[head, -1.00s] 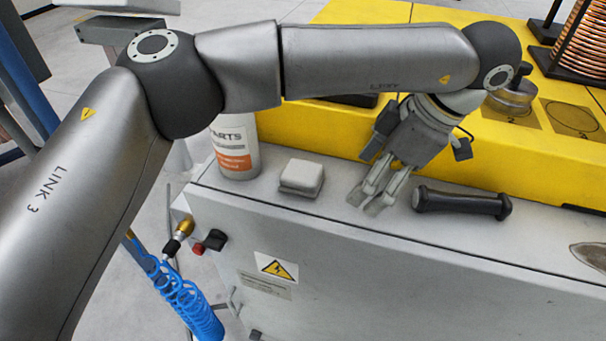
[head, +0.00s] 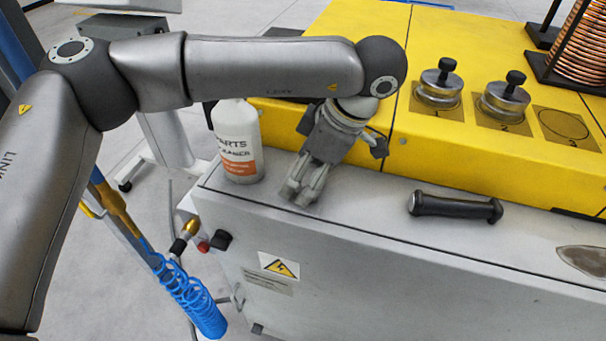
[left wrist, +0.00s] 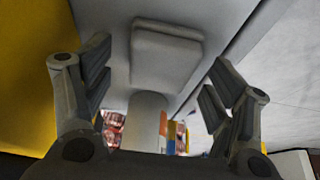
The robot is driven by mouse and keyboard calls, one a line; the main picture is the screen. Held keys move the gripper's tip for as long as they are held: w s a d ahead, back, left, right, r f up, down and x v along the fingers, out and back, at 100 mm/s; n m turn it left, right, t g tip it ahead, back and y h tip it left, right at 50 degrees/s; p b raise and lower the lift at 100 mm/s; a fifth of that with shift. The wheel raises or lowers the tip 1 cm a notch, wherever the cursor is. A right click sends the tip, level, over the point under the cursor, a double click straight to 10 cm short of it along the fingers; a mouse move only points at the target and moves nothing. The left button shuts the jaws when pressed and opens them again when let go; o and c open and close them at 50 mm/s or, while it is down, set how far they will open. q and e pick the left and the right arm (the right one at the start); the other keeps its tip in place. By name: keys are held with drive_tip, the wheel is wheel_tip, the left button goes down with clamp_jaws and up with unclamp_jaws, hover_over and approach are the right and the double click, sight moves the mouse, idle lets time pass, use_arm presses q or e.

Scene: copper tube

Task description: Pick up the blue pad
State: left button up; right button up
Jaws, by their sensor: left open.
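No blue pad shows; the only pad-like thing is a light grey block-shaped pad (left wrist: 167,57) on the grey cabinet top (head: 375,225). In the left wrist view it lies ahead, between the lines of my two fingers and apart from them. In the head view it is hidden behind my left gripper (head: 303,190), which points down over its spot just right of the white bottle. The gripper (left wrist: 163,78) is open and empty. My right gripper is not in view.
The white parts cleaner bottle (head: 238,140) stands close left of my left gripper. A black handle-like bar (head: 456,207) lies to the right. The yellow housing (head: 450,150) rises behind. The cabinet top between gripper and bar is clear.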

sight(307, 175)
use_arm(q)
drive_tip(key=shift+d, duration=0.15)
drive_tip(key=c, duration=1.1)
drive_tip(key=shift+r+b, duration=0.35)
drive_tip(key=shift+r, duration=0.15)
wheel_tip(307, 175, up, 2)
drive_tip(key=shift+r+b, duration=0.1)
drive_tip(key=shift+b, duration=0.45)
drive_tip(key=shift+s+a+r+b, duration=0.1)
drive_tip(key=shift+s+a+b, duration=0.8)
drive_tip(key=shift+s, duration=1.95)
drive_tip(key=shift+s+a+b, duration=0.75)
drive_tip(key=shift+s+a, duration=0.25)
drive_tip(key=shift+s, duration=1.9)
drive_tip(key=shift+s+a+r+b, duration=0.1)
drive_tip(key=shift+s+a+b, duration=0.8)
drive_tip(key=shift+s, duration=1.95)
